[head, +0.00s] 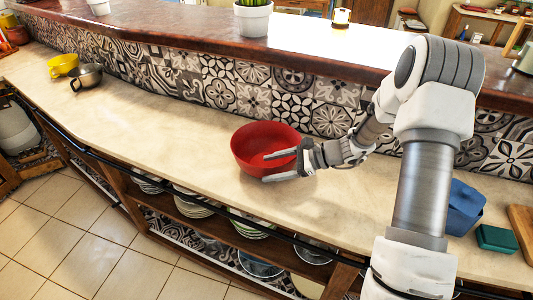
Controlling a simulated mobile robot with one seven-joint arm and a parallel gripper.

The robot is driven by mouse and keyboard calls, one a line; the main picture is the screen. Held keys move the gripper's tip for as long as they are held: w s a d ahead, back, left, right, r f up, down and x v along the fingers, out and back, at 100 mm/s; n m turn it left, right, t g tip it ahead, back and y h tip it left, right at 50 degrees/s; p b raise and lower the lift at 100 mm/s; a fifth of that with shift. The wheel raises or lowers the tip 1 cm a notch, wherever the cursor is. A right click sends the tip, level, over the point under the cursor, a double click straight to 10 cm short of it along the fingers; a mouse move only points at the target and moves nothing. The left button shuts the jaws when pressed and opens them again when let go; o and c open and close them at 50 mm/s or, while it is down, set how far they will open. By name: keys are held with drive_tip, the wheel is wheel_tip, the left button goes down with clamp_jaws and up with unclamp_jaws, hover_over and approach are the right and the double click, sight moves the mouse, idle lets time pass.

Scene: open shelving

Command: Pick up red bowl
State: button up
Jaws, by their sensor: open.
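The red bowl (262,139) stands upright on the beige counter (180,135), near the middle of the head view. My gripper (273,167) is at the bowl's right front side, with its fingers spread apart. One finger reaches over the inside of the bowl and the other lies outside its front wall, so the near rim is between them. I cannot tell whether either finger touches the bowl. The bowl's right side is partly hidden by my gripper.
A yellow cup (63,64) and a dark metal cup (87,76) stand at the far left. A blue container (464,208) and a green box (496,238) are on the right. A tiled wall (215,85) rises behind. Stacked plates (195,205) fill shelves below. The counter left of the bowl is clear.

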drive_tip(key=shift+w+a+f, duration=0.15)
drive_tip(key=shift+a+f, duration=0.05)
drive_tip(key=shift+a, duration=0.2)
clamp_jaws()
drive_tip(key=shift+r, duration=0.15)
